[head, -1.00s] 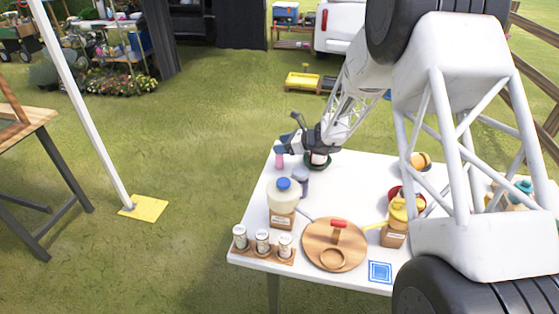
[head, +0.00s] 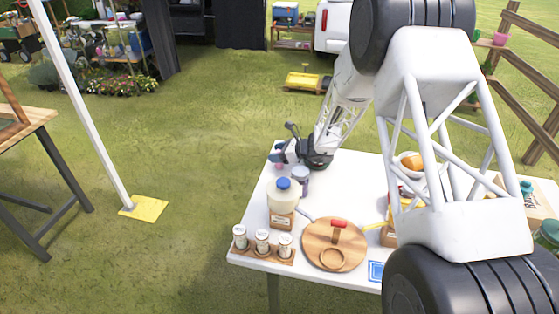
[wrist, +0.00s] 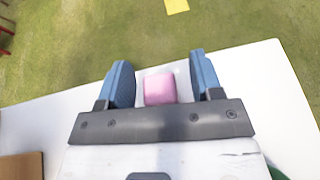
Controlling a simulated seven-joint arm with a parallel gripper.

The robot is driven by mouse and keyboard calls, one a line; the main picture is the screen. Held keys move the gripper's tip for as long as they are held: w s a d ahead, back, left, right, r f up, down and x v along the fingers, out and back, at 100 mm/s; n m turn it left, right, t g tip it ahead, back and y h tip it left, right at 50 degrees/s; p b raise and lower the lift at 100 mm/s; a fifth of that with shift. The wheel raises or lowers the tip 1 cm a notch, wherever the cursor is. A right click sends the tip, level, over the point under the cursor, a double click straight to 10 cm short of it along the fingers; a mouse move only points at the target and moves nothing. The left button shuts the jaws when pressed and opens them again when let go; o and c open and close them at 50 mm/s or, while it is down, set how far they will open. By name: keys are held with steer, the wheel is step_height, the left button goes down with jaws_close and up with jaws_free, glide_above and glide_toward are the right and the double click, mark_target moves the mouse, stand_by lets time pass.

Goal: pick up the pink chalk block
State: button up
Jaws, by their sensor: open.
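The pink chalk block (wrist: 160,88) stands on the white table near its far edge in the wrist view. My gripper (wrist: 159,72) is open, with one blue finger on each side of the block and small gaps on both sides. In the head view my gripper (head: 279,155) is low over the far left corner of the table, and only a small pink part of the block (head: 279,166) shows beneath it. Whether the fingers touch the table is not clear.
A purple jar (head: 300,181) and a jug with a blue cap (head: 284,197) stand close in front of my gripper. Nearer are several white shakers in a wooden rack (head: 263,251) and a round wooden board (head: 334,253). My arm hides part of the table's right side.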

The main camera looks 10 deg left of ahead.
steer(key=shift+a+f, duration=0.15)
steer(key=shift+a, duration=0.25)
steer(key=c, duration=1)
steer(key=shift+r, duration=5.05)
